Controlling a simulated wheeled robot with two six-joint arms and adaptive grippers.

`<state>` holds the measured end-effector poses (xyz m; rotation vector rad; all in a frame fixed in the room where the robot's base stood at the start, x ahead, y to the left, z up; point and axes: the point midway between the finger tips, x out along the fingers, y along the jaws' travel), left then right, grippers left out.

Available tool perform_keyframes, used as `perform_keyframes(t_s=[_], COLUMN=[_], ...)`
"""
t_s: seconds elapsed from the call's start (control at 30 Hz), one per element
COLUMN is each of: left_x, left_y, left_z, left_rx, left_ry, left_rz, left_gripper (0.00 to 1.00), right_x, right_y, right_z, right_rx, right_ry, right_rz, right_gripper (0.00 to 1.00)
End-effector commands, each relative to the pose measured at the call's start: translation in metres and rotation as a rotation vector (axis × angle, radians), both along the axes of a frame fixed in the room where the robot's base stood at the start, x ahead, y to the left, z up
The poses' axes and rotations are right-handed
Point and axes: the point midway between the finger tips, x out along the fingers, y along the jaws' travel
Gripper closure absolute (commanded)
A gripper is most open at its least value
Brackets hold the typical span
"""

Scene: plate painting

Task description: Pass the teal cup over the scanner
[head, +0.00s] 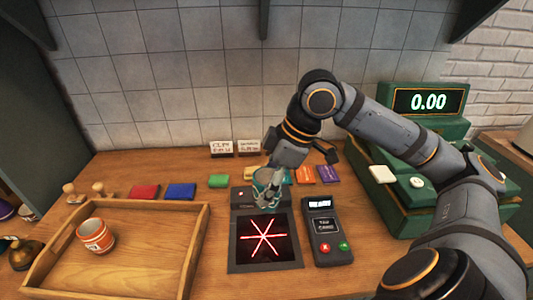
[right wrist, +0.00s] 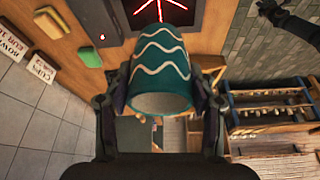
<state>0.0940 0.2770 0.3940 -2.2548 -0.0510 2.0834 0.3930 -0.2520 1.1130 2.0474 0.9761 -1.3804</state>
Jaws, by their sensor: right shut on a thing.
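The teal cup (right wrist: 160,65) with pale wavy lines is held between the two fingers of my right gripper (right wrist: 160,105) in the right wrist view. In the head view the cup (head: 268,190) is at the far edge of the scanner, partly covered by my right gripper (head: 270,178), which is shut on it. The scanner (head: 240,257) is a dark flat unit with a glass window showing red crossed lines. Its red lines also show beyond the cup in the right wrist view. My left gripper is not in view.
A wooden tray (head: 195,240) with an orange cup (head: 95,235) stands at the left. A card terminal (head: 325,235) is right of the scanner. A green cash register (head: 415,155) reads 0.00. Coloured blocks, including a blue one (head: 180,191), line the back.

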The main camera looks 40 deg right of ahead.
Motion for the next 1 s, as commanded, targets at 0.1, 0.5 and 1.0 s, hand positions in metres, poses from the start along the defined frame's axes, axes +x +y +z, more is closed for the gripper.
perform_keyframes(t_s=[0.1, 0.5, 1.0], left_x=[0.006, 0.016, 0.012], left_y=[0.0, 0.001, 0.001], left_z=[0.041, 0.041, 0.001], left_rx=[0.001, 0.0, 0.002], left_ry=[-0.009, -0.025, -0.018], left_rz=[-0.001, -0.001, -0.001], left_gripper=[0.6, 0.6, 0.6], right_x=[0.009, 0.013, 0.012], right_y=[0.003, 0.004, 0.004], right_z=[0.002, -0.02, -0.055], right_rx=[0.011, 0.008, 0.007], right_ry=[0.006, -0.003, -0.002], right_rz=[0.095, 0.152, 0.151], right_gripper=[0.83, 0.83, 0.83])
